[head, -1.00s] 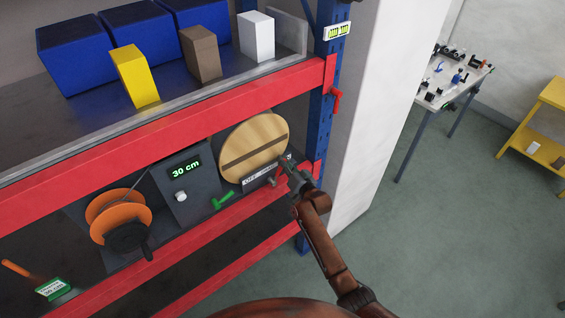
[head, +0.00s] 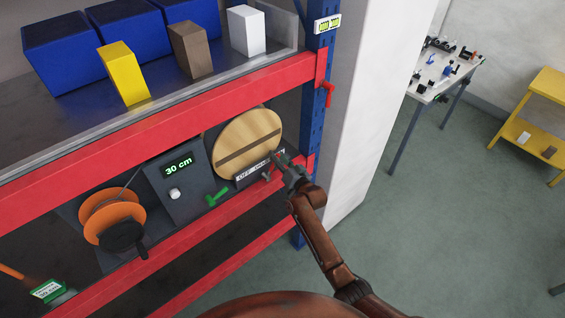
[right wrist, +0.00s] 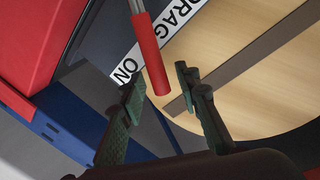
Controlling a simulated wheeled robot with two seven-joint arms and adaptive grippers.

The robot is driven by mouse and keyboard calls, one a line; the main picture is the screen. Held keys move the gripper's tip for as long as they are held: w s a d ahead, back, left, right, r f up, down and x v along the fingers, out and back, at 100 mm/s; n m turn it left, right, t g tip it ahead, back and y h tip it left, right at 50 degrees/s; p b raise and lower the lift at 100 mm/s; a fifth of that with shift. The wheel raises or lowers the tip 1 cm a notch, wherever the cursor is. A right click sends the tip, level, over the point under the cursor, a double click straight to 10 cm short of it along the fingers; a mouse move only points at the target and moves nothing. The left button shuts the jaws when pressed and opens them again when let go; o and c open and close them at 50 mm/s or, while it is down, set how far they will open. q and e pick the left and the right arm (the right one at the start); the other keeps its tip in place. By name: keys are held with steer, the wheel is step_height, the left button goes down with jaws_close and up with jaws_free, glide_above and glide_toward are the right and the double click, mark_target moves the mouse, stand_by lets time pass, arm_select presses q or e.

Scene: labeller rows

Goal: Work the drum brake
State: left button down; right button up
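The drum brake's round wooden drum (head: 247,144), crossed by a dark band, sits on the rack's lower level. A white label (head: 250,174) below it reads OFF, DRAG and ON; DRAG and ON also show in the right wrist view (right wrist: 178,18). The brake lever's red grip (right wrist: 152,58) on a metal rod lies near the ON end; in the head view my gripper mostly hides it. My right gripper (head: 282,163) is open at the lever. In the right wrist view its fingers (right wrist: 158,82) stand apart on either side of the grip's end, with visible gaps. My left gripper is not in view.
A red beam (head: 160,133) runs above, a blue post (head: 318,110) to the right. Blue bins (head: 68,52) and blocks stand on the upper shelf.

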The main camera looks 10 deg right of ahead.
steer(key=v, duration=1.1)
steer(key=shift+s, duration=0.35)
steer(key=shift+d, duration=0.1)
steer(key=s+d+f+g+h+b, duration=0.1)
steer(key=s+d+f+g+b, duration=0.35)
steer(key=f, duration=1.15)
steer(key=s+d+f+n+h+b, duration=0.15)
steer(key=s+f, duration=0.65)
steer(key=f, duration=0.9)
steer(key=s+d+f+m+g+h+b, duration=0.15)
steer(key=s+d+f, duration=0.35)
steer(key=f, duration=1.1)
steer(key=s+d+f+n+g+h+b, duration=0.1)
steer(key=s+d+f+g+b, duration=0.15)
steer(key=s+f, duration=0.85)
steer(key=s+d+f+n+g+b, duration=0.1)
steer(key=s+d+f+g+b, duration=0.15)
steer(key=s+f, duration=0.8)
steer(key=s+d+f+g+b, duration=0.1)
steer(key=s+f, duration=0.3)
steer(key=s, duration=0.9)
steer(key=s+d+f+n+g+h+b, duration=0.1)
steer(key=s+f, duration=0.3)
steer(key=s, duration=0.9)
steer(key=shift+f+n+g+b, duration=0.3)
steer(key=shift+f+g+b, duration=0.05)
steer(key=shift+g+b, duration=0.5)
